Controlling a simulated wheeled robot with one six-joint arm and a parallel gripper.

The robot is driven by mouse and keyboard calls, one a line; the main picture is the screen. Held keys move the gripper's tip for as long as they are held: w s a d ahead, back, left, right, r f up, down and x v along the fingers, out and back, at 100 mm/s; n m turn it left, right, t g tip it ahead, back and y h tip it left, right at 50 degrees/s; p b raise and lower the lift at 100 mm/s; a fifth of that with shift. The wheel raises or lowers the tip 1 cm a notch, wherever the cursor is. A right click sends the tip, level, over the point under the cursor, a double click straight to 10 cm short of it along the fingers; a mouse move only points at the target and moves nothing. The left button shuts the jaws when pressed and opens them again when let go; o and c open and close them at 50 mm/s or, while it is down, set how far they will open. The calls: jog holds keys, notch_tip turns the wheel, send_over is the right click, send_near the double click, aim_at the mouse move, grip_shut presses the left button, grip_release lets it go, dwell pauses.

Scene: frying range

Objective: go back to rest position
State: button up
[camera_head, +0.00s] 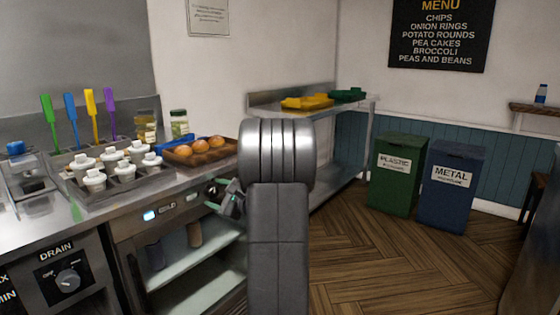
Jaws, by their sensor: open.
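My arm rises in the middle of the head view, a grey column with a large rounded joint on top. My gripper (226,198) shows to the left of the arm, in front of the counter's front panel and below the brown tray. Its fingers are apart and nothing shows between them. Part of the gripper is hidden behind my arm.
The steel counter (130,210) on the left bears a rack of white-capped bottles (115,165) and a brown tray (185,158) of round items. A green bin (397,190) and a blue bin (450,200) stand at the right. The wooden floor (370,265) between is clear.

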jog(key=m+p, duration=0.4)
jog(key=p, duration=0.2)
jog(key=shift+r+m+y, duration=0.1)
jog(key=shift+m+y, duration=0.2)
jog(key=m+p, duration=0.5)
jog(key=p, duration=0.2)
jog(key=shift+s+p, duration=0.1)
jog(key=shift+p, duration=0.3)
jog(key=d, duration=0.1)
jog(key=s+d, duration=0.1)
jog(key=shift+s+d+f+m, duration=0.3)
jog(key=shift+s+d, duration=0.05)
jog(key=shift+d, duration=0.05)
jog(key=shift+s+d, duration=0.1)
jog(key=shift+s, duration=0.1)
